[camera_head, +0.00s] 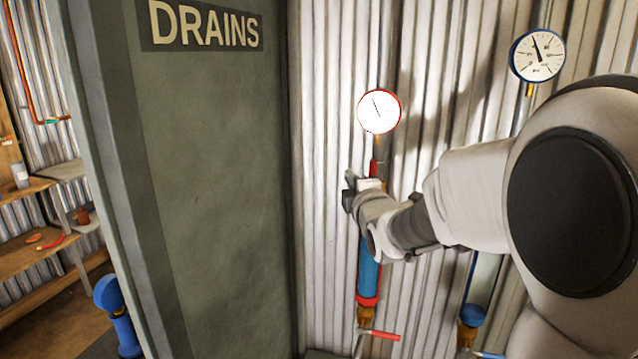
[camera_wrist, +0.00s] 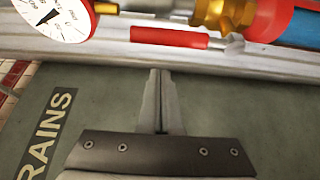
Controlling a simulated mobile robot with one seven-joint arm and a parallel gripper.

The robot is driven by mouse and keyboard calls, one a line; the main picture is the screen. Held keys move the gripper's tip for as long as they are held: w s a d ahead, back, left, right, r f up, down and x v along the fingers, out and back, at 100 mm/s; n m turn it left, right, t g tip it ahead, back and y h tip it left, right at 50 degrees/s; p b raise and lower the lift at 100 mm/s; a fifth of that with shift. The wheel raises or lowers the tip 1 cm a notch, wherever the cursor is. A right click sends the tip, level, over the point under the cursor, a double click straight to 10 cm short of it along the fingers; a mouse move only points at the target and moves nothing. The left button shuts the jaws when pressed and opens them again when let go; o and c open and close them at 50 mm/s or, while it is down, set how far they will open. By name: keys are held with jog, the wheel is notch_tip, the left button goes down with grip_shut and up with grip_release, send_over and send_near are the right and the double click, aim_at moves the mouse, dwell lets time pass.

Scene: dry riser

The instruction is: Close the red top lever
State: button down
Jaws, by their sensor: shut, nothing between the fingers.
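The red top lever (camera_wrist: 170,37) lies parallel to the brass-fitted pipe in the wrist view, with its metal pivot end on the right. In the head view a red piece (camera_head: 375,168) shows just above my gripper and appears to be this lever. My gripper (camera_head: 349,190) is in front of the upper part of the blue pipe and hides the valve there. In the wrist view my gripper (camera_wrist: 161,72) has its fingers together and empty. The fingertips sit just short of the lever, with a small gap in the picture; depth is hard to tell.
A red-rimmed gauge (camera_head: 379,111) is above the valve. The blue pipe (camera_head: 368,270) runs down to a lower red lever (camera_head: 380,335), which sticks out sideways. A green panel marked DRAINS (camera_head: 215,180) stands left of my gripper. A blue-rimmed gauge (camera_head: 538,56) is at upper right.

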jog(key=shift+w+d+p, duration=0.1)
jog(key=shift+d+p, duration=0.5)
jog(key=shift+d, duration=0.95)
jog(key=shift+f+b, duration=0.15)
jog(key=shift+b, duration=0.3)
jog(key=shift+b, duration=0.3)
